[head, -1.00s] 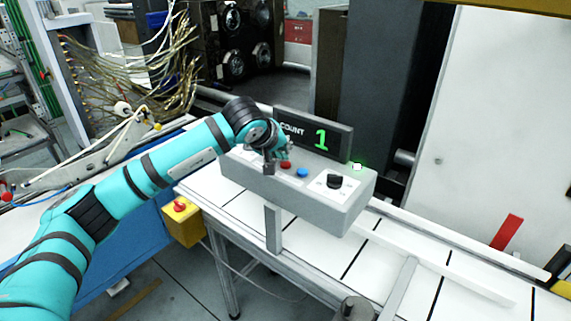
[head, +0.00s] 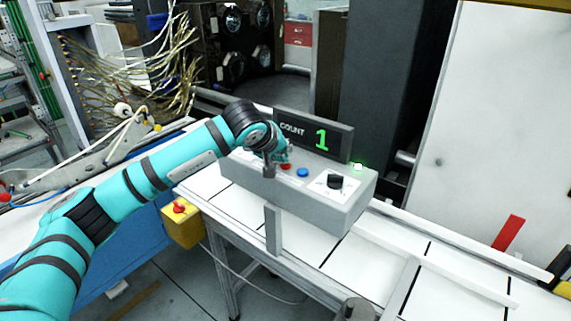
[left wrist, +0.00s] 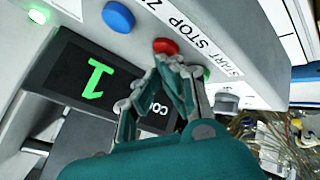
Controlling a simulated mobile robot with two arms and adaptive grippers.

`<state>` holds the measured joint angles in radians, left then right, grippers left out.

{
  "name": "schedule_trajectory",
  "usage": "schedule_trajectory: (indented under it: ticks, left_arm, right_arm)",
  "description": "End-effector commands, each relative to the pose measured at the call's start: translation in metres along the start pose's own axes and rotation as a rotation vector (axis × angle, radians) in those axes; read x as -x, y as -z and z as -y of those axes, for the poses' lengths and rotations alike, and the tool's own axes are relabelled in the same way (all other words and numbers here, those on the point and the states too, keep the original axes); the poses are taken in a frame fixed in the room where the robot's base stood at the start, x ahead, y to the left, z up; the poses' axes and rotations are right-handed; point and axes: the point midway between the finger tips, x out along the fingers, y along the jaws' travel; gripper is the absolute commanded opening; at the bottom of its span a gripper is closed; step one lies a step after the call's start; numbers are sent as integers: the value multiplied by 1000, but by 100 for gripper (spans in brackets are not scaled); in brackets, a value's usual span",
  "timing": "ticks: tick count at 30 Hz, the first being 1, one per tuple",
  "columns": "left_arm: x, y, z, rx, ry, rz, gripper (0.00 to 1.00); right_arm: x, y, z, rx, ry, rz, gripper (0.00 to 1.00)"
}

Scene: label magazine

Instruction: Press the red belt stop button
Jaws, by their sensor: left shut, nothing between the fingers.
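The red stop button (head: 286,166) is on top of the grey control box (head: 300,195), left of a blue button (head: 302,172). In the left wrist view the red button (left wrist: 165,46) sits beside the STOP label (left wrist: 208,46). My left gripper (head: 279,157) is shut and empty, with its fingers over the panel by the red button. In the left wrist view the fingertips (left wrist: 168,62) are right at the button's edge; I cannot tell whether they touch it. A green button (left wrist: 206,74) is partly hidden behind the fingers. My right gripper is not in view.
The count display (head: 313,135) stands behind the buttons and reads 1. A black knob (head: 335,181) is to the right. The white belt (head: 385,262) runs beneath the box. A yellow box with another red button (head: 180,207) hangs at the belt's left side.

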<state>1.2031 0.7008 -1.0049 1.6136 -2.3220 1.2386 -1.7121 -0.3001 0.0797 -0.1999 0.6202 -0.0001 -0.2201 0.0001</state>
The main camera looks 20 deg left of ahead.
Motion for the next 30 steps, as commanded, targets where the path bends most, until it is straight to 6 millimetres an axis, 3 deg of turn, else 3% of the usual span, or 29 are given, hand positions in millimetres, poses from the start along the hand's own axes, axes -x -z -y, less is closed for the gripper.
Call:
schedule_trajectory:
  ticks: [14,30]
  left_arm:
    - [-2,-2,2,0,2,3,0]
    - [11,8,-8,0,1,2,0]
  right_arm:
    - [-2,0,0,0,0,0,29]
    - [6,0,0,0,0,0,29]
